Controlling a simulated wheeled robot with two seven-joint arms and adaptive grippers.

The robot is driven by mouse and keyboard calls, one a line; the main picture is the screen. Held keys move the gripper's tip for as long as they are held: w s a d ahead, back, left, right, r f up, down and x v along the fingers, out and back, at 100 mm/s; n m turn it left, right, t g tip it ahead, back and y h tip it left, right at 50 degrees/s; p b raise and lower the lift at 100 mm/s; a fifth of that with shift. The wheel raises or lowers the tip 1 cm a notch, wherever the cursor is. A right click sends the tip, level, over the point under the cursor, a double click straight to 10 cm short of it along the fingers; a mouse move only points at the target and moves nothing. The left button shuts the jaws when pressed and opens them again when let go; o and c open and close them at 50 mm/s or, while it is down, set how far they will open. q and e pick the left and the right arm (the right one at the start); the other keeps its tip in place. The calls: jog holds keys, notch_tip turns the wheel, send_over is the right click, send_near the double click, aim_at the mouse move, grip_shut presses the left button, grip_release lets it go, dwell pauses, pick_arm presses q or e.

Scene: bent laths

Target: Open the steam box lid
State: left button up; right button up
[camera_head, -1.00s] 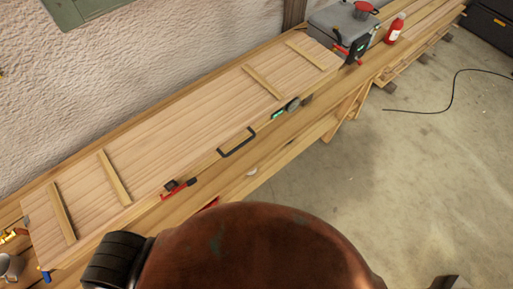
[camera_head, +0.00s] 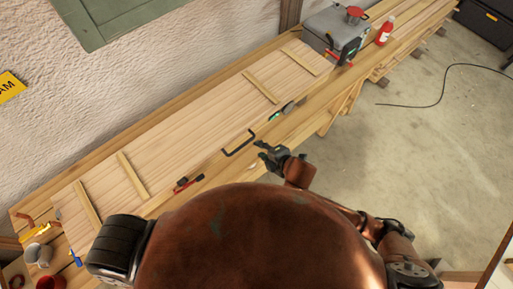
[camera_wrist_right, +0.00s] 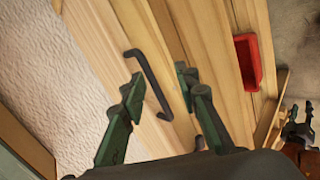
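The steam box lid (camera_head: 205,128) is a long plank panel with cross battens, lying flat on the wooden box along the wall. A black bar handle (camera_head: 238,143) sits at its front edge; it also shows in the right wrist view (camera_wrist_right: 150,78). My right gripper (camera_head: 261,150) is just right of the handle in the head view. In the right wrist view its fingers (camera_wrist_right: 158,88) are apart and empty, with the handle showing between them, not visibly gripped. My left gripper (camera_wrist_right: 298,112) shows small at the right edge of that view, its fingers seemingly apart; the head view does not show it.
A red-levered latch (camera_head: 188,184) and a green-marked latch (camera_head: 283,110) sit along the front edge. A grey steam unit (camera_head: 335,38) and red bottle (camera_head: 385,30) stand at the far end. A red object (camera_wrist_right: 247,62) lies beside the box. Open floor is right.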

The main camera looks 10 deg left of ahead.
aim_at(243, 146)
jog(key=s+a+r+n, duration=0.1)
jog(key=s+r+n, duration=0.1)
jog(key=s+r, duration=0.15)
jog(key=shift+y, duration=0.3)
jog(key=b+x, duration=0.6)
jog(key=x, duration=0.3)
jog(key=shift+s+a+r+b, duration=0.1)
jog(key=shift+a+b, duration=0.1)
jog(key=shift+b, duration=0.15)
jog(key=shift+x, duration=1.05)
jog(key=shift+c, duration=0.4)
grip_shut()
